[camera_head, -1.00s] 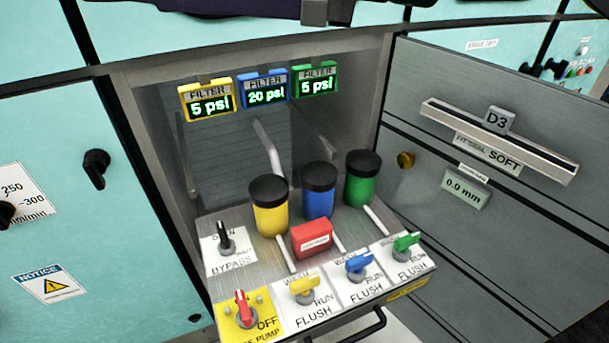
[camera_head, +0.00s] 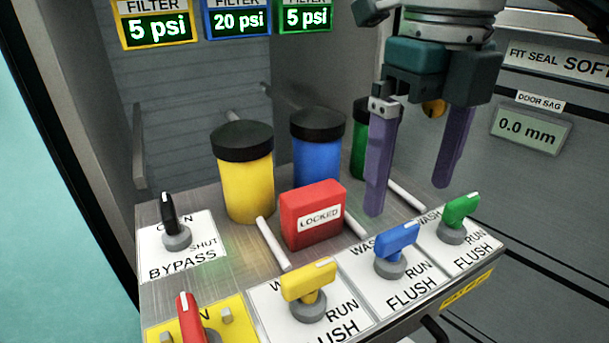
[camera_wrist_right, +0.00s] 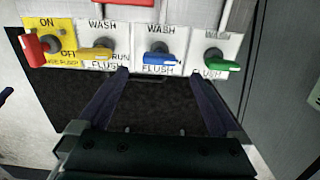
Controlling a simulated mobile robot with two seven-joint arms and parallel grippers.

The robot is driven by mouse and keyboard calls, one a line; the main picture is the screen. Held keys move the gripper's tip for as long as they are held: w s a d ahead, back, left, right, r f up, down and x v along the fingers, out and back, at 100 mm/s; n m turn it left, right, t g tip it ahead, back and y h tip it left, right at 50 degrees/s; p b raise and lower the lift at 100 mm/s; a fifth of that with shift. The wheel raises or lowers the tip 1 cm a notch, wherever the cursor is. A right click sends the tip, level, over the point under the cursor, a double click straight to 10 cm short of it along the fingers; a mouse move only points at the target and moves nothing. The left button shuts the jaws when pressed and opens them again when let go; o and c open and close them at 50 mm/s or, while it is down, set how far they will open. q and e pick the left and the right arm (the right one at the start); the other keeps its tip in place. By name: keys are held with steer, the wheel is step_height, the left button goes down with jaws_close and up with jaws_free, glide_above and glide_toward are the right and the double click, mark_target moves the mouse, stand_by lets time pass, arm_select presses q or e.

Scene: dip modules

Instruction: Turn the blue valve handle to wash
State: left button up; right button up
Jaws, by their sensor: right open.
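The blue valve handle (camera_head: 396,241) sits on a grey stem on a white plate marked WASH, RUN and FLUSH, third along the drawer front. Its white-marked end points to the upper right in the head view. My right gripper (camera_head: 409,197) is open and empty, with its two purple fingers hanging down above and behind the handle, apart from it. In the right wrist view the blue handle (camera_wrist_right: 166,60) shows just beyond and between the fingertips (camera_wrist_right: 158,73). My left gripper is out of view.
A yellow handle (camera_head: 307,282) and a green handle (camera_head: 461,206) flank the blue one. A red LOCKED block (camera_head: 313,215) and yellow (camera_head: 246,180), blue (camera_head: 317,155) and partly hidden green canisters stand behind. The blue display (camera_head: 237,21) reads 20 psi.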

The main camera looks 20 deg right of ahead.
mark_target(400, 229)
step_height(400, 229, down, 6)
steer(key=shift+f+b, duration=0.2)
steer(key=shift+b, duration=0.5)
steer(key=c, duration=1.4)
